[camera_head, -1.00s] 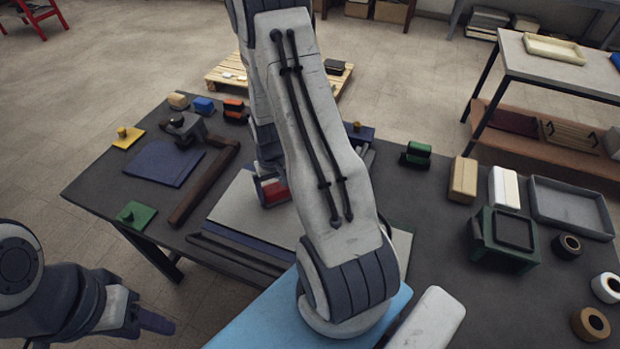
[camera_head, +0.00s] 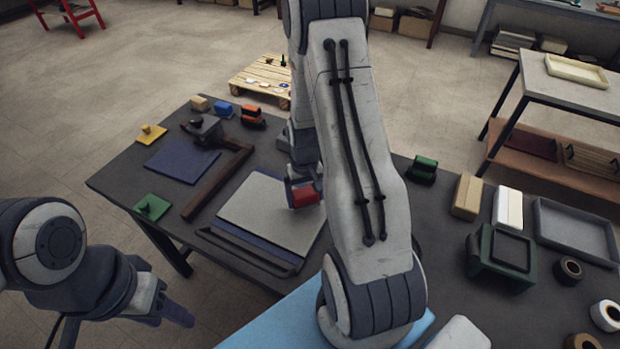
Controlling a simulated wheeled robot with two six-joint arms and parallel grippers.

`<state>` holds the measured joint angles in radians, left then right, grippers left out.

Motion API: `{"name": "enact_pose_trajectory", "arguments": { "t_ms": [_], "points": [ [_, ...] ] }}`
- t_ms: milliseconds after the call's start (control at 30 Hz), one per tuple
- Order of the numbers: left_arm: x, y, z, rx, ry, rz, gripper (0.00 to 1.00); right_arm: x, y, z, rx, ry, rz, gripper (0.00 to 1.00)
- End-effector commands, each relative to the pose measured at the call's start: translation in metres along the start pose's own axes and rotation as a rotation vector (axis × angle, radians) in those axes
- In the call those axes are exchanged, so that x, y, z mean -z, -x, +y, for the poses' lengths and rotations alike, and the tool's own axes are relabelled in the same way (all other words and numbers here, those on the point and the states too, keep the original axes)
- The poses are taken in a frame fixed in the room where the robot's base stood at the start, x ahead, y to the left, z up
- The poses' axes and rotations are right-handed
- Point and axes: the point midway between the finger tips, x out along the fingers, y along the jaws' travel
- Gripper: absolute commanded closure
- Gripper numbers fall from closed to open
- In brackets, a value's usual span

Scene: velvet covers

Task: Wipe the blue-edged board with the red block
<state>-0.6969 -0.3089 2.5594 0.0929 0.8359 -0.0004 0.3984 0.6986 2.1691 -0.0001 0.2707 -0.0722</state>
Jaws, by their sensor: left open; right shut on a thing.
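The blue-edged board (camera_head: 262,213) lies flat on the dark table, pale grey on top with a dark blue edge along its front. My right arm crosses in front of its right part. My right gripper (camera_head: 301,184) is over the board's far right part, shut on the red block (camera_head: 306,196). The block is at or just above the board's surface; I cannot tell whether it touches. My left gripper (camera_head: 176,312) is open and empty at the lower left, off the table's near edge.
A dark bar (camera_head: 247,250) lies along the board's near side. Left of the board are a brown L-shaped piece (camera_head: 217,180), a blue sheet (camera_head: 182,160) and a green handled plate (camera_head: 152,206). A green-black block (camera_head: 423,168) and a dark green stand (camera_head: 499,257) are to the right.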

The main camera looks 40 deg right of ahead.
Motion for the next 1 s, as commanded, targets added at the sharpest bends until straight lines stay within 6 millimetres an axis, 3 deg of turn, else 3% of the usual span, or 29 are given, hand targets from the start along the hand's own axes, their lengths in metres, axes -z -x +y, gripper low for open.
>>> {"name": "enact_pose_trajectory", "arguments": {
  "t_ms": [500, 1000],
  "points": [
    [0.002, 0.044, 0.003, 0.0, 0.001, 0.0, 0.5, 0.0, 0.049, -0.006, 0.0, 0.008, -0.003, 0.67],
    [0.002, 0.046, 0.003, 0.0, 0.001, 0.0, 0.5, 0.0, 0.053, -0.007, 0.0, 0.01, -0.003, 0.67]
  ]
}}
